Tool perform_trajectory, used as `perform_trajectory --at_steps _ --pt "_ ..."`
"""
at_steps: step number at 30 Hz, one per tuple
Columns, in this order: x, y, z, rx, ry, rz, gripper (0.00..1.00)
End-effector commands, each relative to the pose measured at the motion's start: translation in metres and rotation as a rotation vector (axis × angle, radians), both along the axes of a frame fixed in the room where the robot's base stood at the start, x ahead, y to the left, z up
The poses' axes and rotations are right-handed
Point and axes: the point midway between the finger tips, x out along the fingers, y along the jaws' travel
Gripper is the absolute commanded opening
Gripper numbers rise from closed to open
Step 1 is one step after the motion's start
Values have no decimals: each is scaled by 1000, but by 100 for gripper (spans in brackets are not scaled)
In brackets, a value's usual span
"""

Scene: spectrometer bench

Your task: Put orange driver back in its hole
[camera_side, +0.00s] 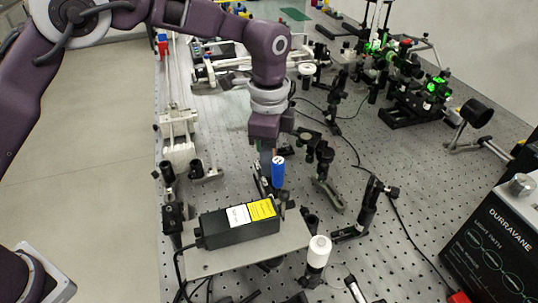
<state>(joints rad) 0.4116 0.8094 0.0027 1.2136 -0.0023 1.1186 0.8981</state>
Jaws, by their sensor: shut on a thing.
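My gripper (266,153) points down over the middle of the bench, behind the black box with labels. Its jaws are shut on a slim thing that is mostly hidden by the fingers and the parts around it; its colour is not clear. No orange handle shows plainly in this view. The hole for the driver cannot be made out.
A black box (236,231) with white and yellow labels lies on a grey plate (292,236) in front of the gripper. A white-topped post (318,252) stands to its right. Several black optic mounts (320,160) and cables surround it. Green-lit optics (436,88) stand at the back right.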

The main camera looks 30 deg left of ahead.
Motion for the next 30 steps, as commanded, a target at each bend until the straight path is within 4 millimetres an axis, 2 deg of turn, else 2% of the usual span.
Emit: perform_trajectory --at_steps 3,4,7,17,24,30 --pt "0 0 0 0 0 0 0" --pt "0 0 0 0 0 0 27" --pt "0 0 0 0 0 0 46" --pt "1 0 4 0 -2 0 46" --pt "1 0 52 -2 -5 0 46" --pt "0 0 71 -1 -1 0 46"
